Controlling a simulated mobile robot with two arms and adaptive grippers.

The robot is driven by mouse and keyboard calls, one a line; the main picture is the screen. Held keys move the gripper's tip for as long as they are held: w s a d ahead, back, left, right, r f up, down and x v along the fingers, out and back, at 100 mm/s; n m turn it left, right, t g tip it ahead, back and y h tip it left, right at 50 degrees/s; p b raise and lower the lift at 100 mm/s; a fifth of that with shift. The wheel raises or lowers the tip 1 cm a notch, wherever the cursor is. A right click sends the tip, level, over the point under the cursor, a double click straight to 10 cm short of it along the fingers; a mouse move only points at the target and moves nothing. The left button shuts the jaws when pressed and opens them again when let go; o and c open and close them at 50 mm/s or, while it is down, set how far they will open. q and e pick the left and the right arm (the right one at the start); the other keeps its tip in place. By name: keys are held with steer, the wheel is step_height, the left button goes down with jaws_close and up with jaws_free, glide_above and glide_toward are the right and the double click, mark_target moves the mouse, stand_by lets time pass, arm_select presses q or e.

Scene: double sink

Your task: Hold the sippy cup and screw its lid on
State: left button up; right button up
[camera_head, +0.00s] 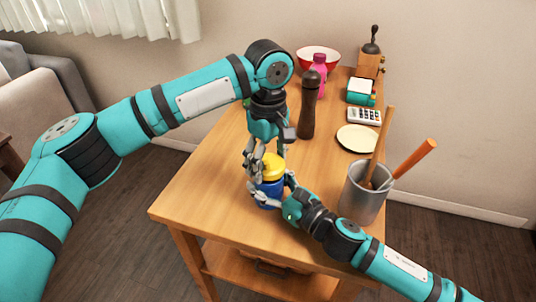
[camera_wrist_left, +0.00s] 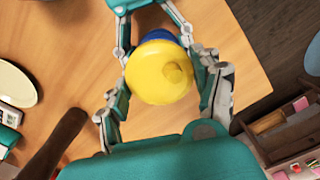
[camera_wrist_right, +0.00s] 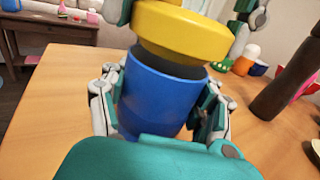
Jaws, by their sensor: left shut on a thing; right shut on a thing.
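The blue sippy cup (camera_head: 268,195) stands upright near the front left of the wooden table. It also shows in the right wrist view (camera_wrist_right: 160,97). My right gripper (camera_wrist_right: 163,110) is shut around its sides. The yellow lid (camera_head: 271,166) with a spout is over the cup's mouth. My left gripper (camera_wrist_left: 163,82) comes from above and is shut on the lid. In the right wrist view the lid (camera_wrist_right: 182,32) sits above the rim, and part of the cup's dark opening shows below it. Whether it touches the rim at the far side cannot be told.
A dark brown pepper mill (camera_head: 308,108) stands behind the cup. A metal holder (camera_head: 362,200) with wooden utensils is to the right, close to my right arm. A plate (camera_head: 357,138), calculator (camera_head: 365,116), pink bottle (camera_head: 319,78), bowl (camera_head: 318,55) and grinder (camera_head: 369,64) are farther back.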

arm_select(q)
steer(key=shift+f, duration=0.6)
stand_by(0.6)
